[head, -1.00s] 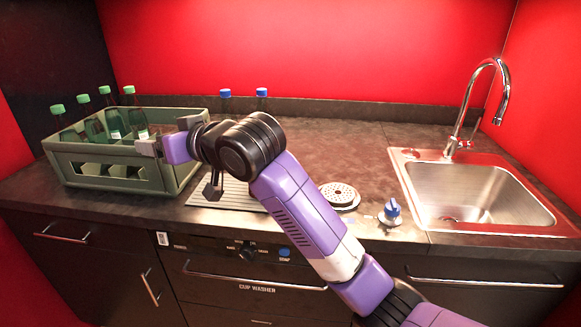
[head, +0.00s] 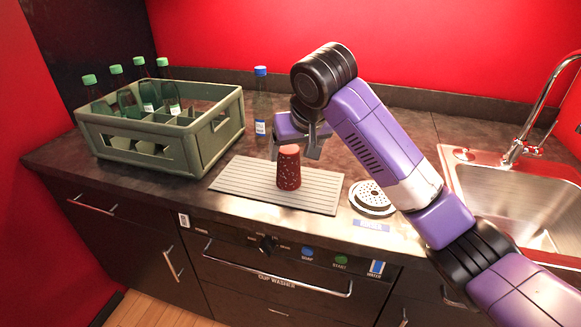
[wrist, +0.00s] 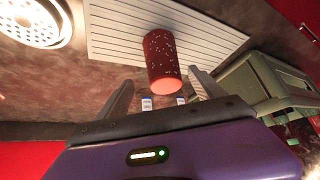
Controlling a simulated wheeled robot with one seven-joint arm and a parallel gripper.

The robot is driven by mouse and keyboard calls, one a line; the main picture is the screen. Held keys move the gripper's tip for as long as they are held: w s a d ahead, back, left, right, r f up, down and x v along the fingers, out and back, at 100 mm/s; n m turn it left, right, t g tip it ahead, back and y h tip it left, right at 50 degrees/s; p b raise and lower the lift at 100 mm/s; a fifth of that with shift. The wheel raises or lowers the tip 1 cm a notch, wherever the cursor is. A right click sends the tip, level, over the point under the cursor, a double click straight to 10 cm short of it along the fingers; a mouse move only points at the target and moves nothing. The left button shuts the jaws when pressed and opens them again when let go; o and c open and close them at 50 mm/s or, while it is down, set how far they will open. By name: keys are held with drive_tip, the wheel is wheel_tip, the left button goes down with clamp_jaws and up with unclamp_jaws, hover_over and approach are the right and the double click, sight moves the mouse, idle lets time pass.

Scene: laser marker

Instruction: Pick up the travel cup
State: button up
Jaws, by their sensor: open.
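The travel cup is a dark red, speckled cup (head: 289,170) standing on the grey ribbed mat (head: 240,182) in the head view, its paler, narrower end up. My gripper (head: 296,148) is open and empty, its fingers pointing down just behind and above the cup in the picture. In the wrist view, the cup (wrist: 160,55) shows between and beyond the open fingertips of my gripper (wrist: 160,80). I see no contact between fingers and cup.
A green crate (head: 185,152) with several green-capped bottles stands left of the mat. A round perforated drain (head: 372,197) lies right of the mat, and a sink (head: 500,195) is farther right.

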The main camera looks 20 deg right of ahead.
drive_tip(key=x, duration=0.4)
drive_tip(key=shift+w+a+f, duration=0.25)
drive_tip(key=shift+w+a, duration=0.05)
drive_tip(key=shift+a, duration=0.05)
drive_tip(key=shift+r, duration=0.1)
clamp_jaws()
